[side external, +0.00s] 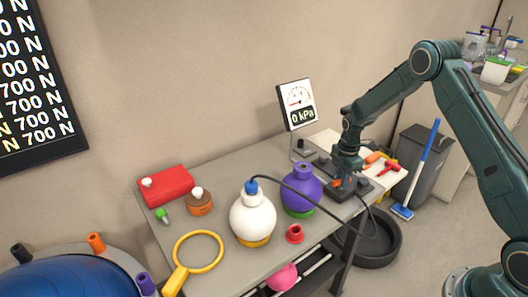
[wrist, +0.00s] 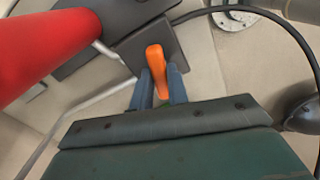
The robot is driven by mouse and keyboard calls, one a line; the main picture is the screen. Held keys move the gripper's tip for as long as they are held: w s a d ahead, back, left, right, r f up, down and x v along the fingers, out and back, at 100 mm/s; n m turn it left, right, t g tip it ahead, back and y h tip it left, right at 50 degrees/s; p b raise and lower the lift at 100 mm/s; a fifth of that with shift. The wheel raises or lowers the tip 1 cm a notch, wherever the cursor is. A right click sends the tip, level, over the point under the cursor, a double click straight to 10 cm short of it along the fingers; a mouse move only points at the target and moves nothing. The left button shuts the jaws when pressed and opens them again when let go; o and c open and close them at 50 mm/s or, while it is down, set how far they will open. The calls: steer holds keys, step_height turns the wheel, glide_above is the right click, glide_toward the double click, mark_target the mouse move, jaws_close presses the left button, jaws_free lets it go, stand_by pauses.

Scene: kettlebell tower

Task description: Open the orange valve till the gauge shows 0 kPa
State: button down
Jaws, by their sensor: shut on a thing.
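The gauge (side external: 298,104) stands upright at the back of the table and its display reads 0 kPa. The orange valve (wrist: 157,68) shows as an orange lever on a dark block in the wrist view. In the side view only a bit of orange (side external: 337,183) shows under my gripper. My gripper (wrist: 160,88) is shut on the valve lever, with one blue-grey finger on each side. In the side view my gripper (side external: 346,176) is low over the dark block at the table's right end.
A red box (side external: 166,186), a yellow ring tool (side external: 198,234) and a red cup (side external: 295,234) are on the table (side external: 235,165). Red-handled parts (side external: 386,168) lie to the right.

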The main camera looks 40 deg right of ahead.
steer(key=shift+n, duration=0.7)
steer(key=c, duration=1.5)
jaws_free()
steer(key=shift+r, duration=0.15)
steer(key=shift+r, duration=2.85)
steer(key=shift+f, duration=0.1)
